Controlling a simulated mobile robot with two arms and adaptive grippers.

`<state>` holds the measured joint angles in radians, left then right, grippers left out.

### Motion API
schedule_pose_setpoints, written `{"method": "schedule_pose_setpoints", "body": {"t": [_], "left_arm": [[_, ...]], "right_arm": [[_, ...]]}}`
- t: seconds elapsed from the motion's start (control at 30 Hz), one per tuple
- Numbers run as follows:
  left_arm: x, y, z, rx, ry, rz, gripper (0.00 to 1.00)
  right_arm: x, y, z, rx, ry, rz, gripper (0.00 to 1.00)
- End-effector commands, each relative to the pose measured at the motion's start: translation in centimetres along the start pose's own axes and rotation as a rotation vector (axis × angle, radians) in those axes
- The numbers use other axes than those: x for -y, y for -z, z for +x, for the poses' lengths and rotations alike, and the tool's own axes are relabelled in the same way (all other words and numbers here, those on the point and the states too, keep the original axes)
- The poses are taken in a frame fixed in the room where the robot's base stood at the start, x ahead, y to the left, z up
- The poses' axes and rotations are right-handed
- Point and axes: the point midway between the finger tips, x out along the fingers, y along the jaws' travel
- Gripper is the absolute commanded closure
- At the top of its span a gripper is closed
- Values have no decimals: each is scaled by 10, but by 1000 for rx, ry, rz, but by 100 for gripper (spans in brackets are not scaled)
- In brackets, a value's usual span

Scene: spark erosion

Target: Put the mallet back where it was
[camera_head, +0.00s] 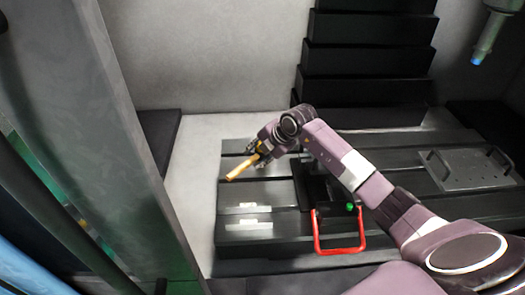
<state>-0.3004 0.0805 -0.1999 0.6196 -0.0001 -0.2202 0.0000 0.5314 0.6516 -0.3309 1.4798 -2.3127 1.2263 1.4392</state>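My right arm reaches in from the lower right. Its gripper (262,153) is over the left back part of the dark slotted machine table. The gripper is shut on the mallet (242,167), whose light wooden handle sticks out toward the lower left. The mallet's head cannot be made out at the gripper. The handle is tilted and appears to be above the table's left edge; whether it touches the surface is unclear. My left gripper is not in view.
The dark machine table (243,192) bears a vise-like block with a red handle (340,250) at the front. A grey plate with handles (474,168) lies at the right. Black stepped covers (368,58) rise behind. A grey pillar (85,130) stands at the left.

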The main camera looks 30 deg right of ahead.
Motion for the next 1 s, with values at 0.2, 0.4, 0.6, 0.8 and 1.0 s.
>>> {"method": "schedule_pose_setpoints", "body": {"t": [0.2, 0.4, 0.6, 0.8, 1.0], "left_arm": [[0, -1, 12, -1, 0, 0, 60], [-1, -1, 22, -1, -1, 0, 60], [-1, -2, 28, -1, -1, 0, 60], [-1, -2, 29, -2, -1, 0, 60], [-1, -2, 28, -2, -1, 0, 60]], "right_arm": [[2, -2, -36, 5, -1, -3, 68], [2, -1, -78, 5, -1, -3, 68], [1, -1, -106, 3, 1, -1, 68], [1, 0, -114, 1, 2, -1, 68], [1, 0, -114, 1, 2, 0, 68]]}}
